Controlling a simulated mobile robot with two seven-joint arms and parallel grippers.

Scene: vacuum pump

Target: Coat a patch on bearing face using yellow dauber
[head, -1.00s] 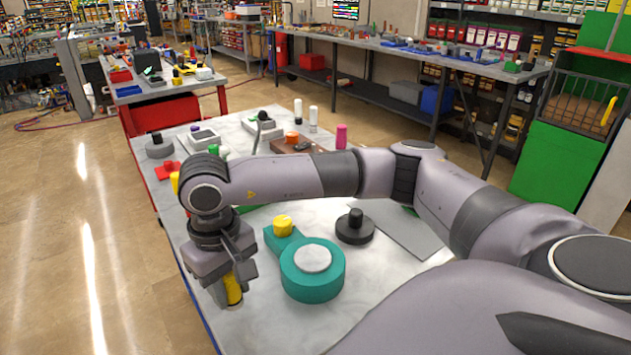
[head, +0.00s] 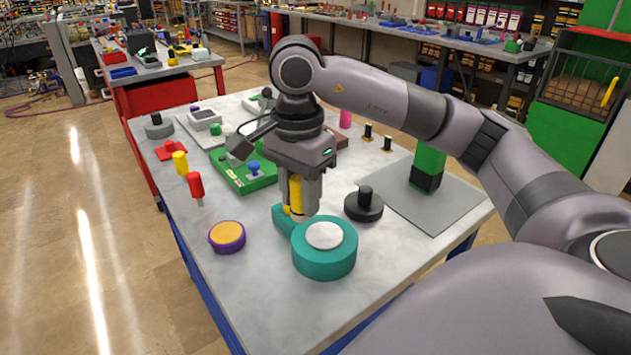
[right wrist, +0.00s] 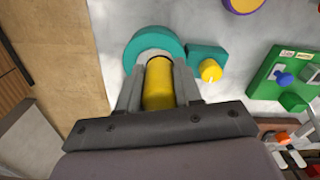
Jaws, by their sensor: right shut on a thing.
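A teal pump body (head: 322,260) with a pale grey round bearing face (head: 324,235) on top sits near the middle of the table. My right gripper (head: 299,200) is shut on the yellow dauber (head: 296,193) and holds it roughly upright beside the face in the head view. In the right wrist view, the dauber (right wrist: 158,85) overlaps the teal ring (right wrist: 142,40) and its pale face; its tip is partly hidden, and I cannot tell if it touches. A yellow knob (right wrist: 210,70) stands on the pump's side arm. My left gripper is not in view.
A purple pot with an orange-yellow top (head: 227,236) stands left of the pump. A black knobbed disc (head: 363,205) is close on its right. The front table is clear.

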